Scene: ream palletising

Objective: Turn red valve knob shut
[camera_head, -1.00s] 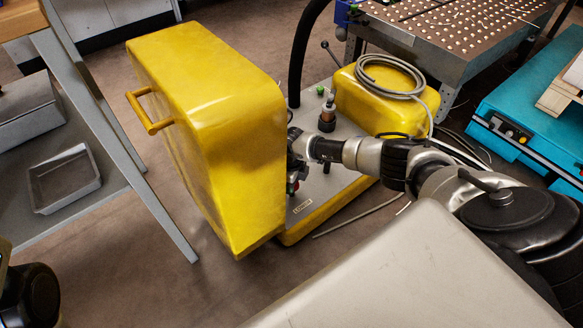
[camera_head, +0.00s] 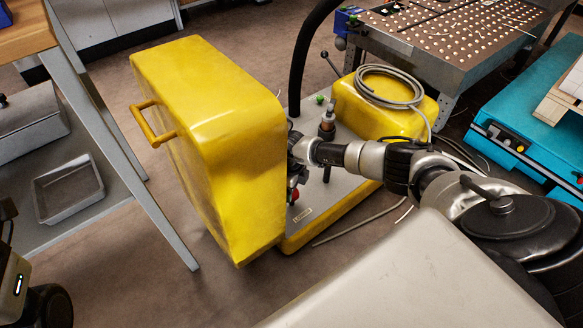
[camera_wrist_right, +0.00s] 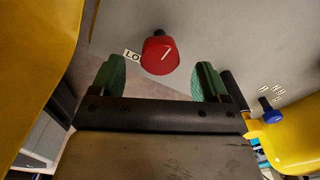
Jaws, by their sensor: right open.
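The red valve knob (camera_wrist_right: 155,57) sits on a dark stem on a grey panel in the right wrist view. In the head view the red knob (camera_head: 293,195) shows small beside the yellow housing (camera_head: 205,90). There my right gripper is partly hidden by the housing. Only part of my left arm shows at the lower left edge; its fingers are not visible.
A label reading "LO" (camera_wrist_right: 132,55) is partly covered by the knob. A blue knob (camera_wrist_right: 273,115) is at the right. A yellow box with a coiled grey hose (camera_head: 390,85) stands behind my right arm. A grey-legged table (camera_head: 120,150) is at the left.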

